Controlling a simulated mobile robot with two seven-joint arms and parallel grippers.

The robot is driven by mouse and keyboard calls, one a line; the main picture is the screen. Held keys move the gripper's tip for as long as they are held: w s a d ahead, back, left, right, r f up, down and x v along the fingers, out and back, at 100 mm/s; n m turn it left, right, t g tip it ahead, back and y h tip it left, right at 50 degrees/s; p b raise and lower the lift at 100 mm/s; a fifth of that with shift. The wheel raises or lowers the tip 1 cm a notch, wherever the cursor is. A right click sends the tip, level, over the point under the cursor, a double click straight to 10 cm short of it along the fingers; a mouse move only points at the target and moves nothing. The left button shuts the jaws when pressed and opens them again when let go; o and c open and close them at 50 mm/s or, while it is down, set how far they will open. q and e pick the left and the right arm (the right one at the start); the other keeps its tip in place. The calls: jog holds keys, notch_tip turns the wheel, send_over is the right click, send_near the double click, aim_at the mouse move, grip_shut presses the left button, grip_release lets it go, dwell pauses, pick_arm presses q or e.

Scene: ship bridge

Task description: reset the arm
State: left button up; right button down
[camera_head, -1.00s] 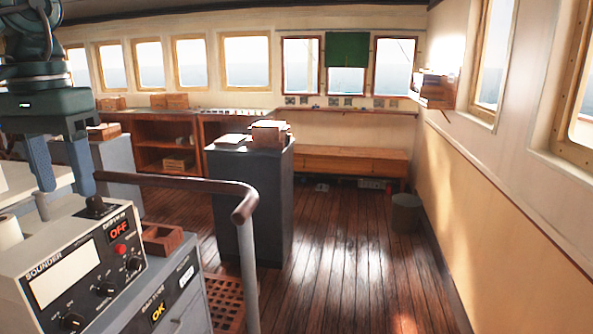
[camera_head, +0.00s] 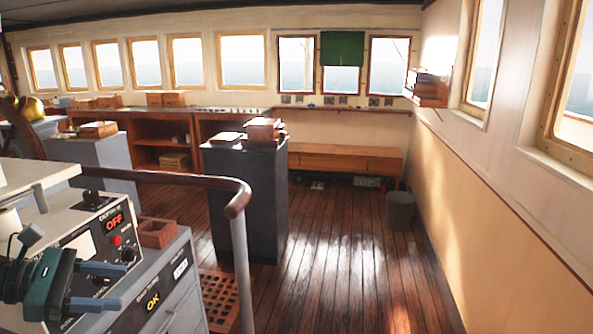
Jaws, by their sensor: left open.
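My left gripper (camera_head: 108,287) is at the lower left in the head view. Its two blue fingers point right and stand apart, with nothing between them. It is in front of the grey sounder panel (camera_head: 78,238) and hides part of its face, including some of its lettering and knobs. The panel carries a red OFF display, a red button and black knobs. I cannot tell whether the gripper touches the panel. My right gripper is not in view.
A brown handrail (camera_head: 170,180) on a grey post curves beside the panel. A dark grey cabinet (camera_head: 246,205) stands mid-floor. The wooden floor (camera_head: 345,275) to its right is clear up to a grey bin (camera_head: 399,211).

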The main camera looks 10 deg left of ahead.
pick_arm(q)
jog(key=s+d+f+n+t+y, duration=0.2)
jog(key=f+n+t+y, duration=0.15)
jog(key=f+n, duration=0.85)
jog(key=s+d+f+n+t+y, duration=0.3)
jog(key=f+n, duration=0.5)
jog(key=n, duration=0.8)
jog(key=s+d+f+n+g+y, duration=0.1)
jog(key=s+d+f+n, duration=0.3)
jog(key=d+f+n, duration=0.2)
jog(key=s+d+f+n+g+y, duration=0.1)
jog(key=s+d+f+n, duration=0.4)
jog(key=d+n, duration=0.5)
jog(key=f+n+g, duration=0.1)
jog(key=n, duration=0.2)
jog(key=shift+s+n, duration=0.3)
jog(key=shift+n, duration=0.1)
jog(key=shift+g, duration=0.25)
